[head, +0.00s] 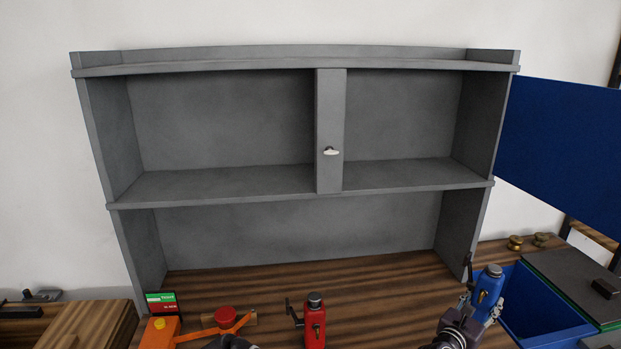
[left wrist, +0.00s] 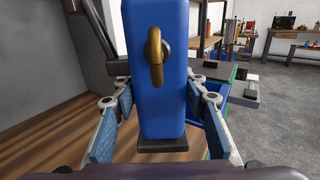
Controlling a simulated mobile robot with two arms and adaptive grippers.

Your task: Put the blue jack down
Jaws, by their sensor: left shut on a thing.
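The blue jack (head: 487,289) is upright at the right end of the wooden worktop (head: 385,279), near the shelf's right side panel. My left gripper (head: 481,304) is shut on it. In the left wrist view, the blue jack (left wrist: 157,90) with its brass valve stands between the two fingers of my left gripper (left wrist: 160,125). Its dark base shows below, but I cannot tell whether it touches the wood. My right gripper is not in view.
A red jack (head: 314,325) stands on the worktop in the middle. Left of it are an orange item with a strap (head: 160,333) and a green-red box (head: 161,302). A blue bin (head: 540,310) lies to the right. The grey shelf (head: 210,188) is empty; the worktop beneath is mostly clear.

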